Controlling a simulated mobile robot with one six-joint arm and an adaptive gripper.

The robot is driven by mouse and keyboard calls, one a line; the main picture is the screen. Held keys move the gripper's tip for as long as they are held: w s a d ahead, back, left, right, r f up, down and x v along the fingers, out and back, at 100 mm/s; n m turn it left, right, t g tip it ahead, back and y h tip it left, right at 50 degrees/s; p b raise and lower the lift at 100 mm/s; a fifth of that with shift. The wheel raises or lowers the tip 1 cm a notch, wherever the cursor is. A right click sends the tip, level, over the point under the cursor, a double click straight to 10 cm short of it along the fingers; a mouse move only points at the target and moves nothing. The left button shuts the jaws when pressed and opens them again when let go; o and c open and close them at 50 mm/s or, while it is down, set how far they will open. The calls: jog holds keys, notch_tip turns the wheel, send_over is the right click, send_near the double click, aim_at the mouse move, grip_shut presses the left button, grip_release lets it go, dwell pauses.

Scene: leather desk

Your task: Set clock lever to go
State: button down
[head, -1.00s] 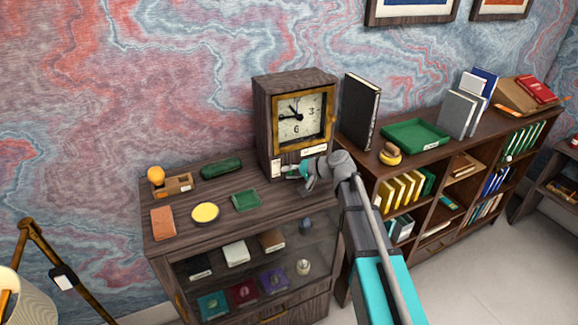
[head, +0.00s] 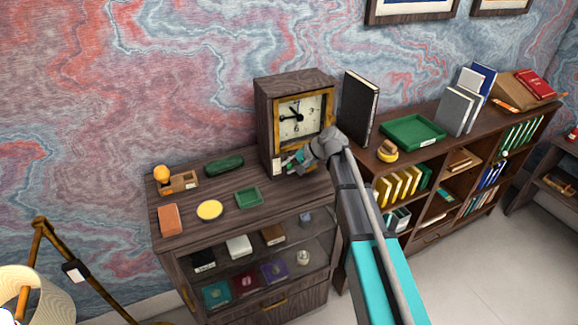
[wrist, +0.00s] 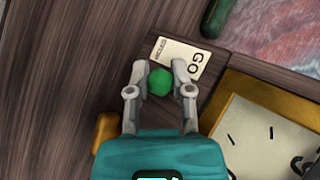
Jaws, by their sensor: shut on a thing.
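The clock (head: 265,115) is a dark wooden box with a brass-framed white dial (head: 299,116), upright on the cabinet. My gripper (head: 288,164) is at its lower front in the head view. In the wrist view my gripper (wrist: 158,72) is shut on a round green knob (wrist: 160,83), which I take to be the clock lever's end. A white label (wrist: 182,55) reading GO, with a smaller word I cannot read surely, lies just beyond the fingertips. The lever's stem is hidden. Part of the brass frame (wrist: 265,97) shows at right.
The cabinet top (head: 235,225) also holds a green tray (head: 249,197), a yellow disc (head: 209,210) and an orange block (head: 171,220). A black book (head: 361,108) stands right of the clock on a bookshelf (head: 460,160), with a larger green tray (head: 412,132).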

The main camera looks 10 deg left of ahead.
jog(key=shift+c, duration=2.4)
grip_release()
jog(key=shift+f+b, duration=0.15)
jog(key=shift+b, duration=0.2)
